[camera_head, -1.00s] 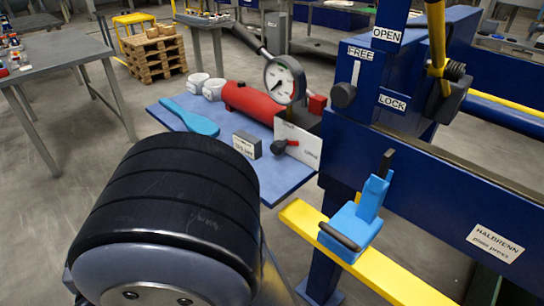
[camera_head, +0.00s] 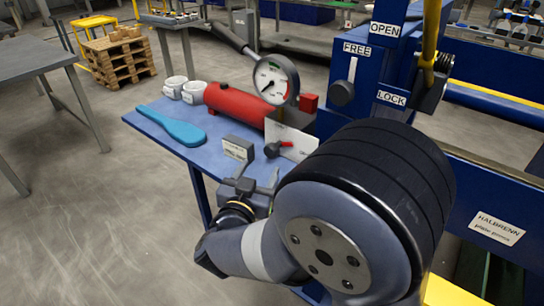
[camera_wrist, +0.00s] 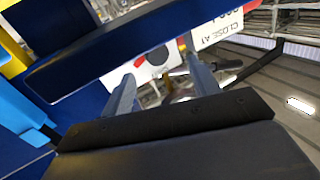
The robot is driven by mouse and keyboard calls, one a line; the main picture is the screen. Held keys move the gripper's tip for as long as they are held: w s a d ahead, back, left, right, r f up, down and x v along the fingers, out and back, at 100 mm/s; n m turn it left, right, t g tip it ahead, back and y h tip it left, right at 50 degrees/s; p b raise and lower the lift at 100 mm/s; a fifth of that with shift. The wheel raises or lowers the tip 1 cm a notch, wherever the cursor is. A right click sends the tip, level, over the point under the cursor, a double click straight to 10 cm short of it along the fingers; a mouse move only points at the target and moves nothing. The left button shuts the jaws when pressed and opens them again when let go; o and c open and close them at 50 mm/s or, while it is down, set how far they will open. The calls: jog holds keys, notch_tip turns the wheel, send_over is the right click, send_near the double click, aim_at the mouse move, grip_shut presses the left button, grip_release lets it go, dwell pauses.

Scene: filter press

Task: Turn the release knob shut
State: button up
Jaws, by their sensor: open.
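The release knob (camera_head: 272,149) is dark with a red pointer. It sits low on a white plate (camera_head: 292,140) below the round gauge (camera_head: 276,79), and its pointer lies toward the right. My gripper (camera_head: 256,184) is in front of and below the knob at the bench's near edge, apart from it. In the wrist view my two fingers (camera_wrist: 161,66) are spread with nothing between them.
A grey block (camera_head: 238,149) with a label stands left of the knob. A red cylinder (camera_head: 238,104), a blue paddle (camera_head: 172,126) and white cups (camera_head: 194,91) lie on the blue bench (camera_head: 150,121). The blue press frame with its slider knob (camera_head: 342,92) is to the right.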

aim_at(270, 154)
jog(key=x, duration=0.6)
jog(key=shift+w+d, duration=0.2)
jog(key=shift+d, duration=0.25)
jog(key=shift+c, duration=0.5)
jog(key=c, duration=0.9)
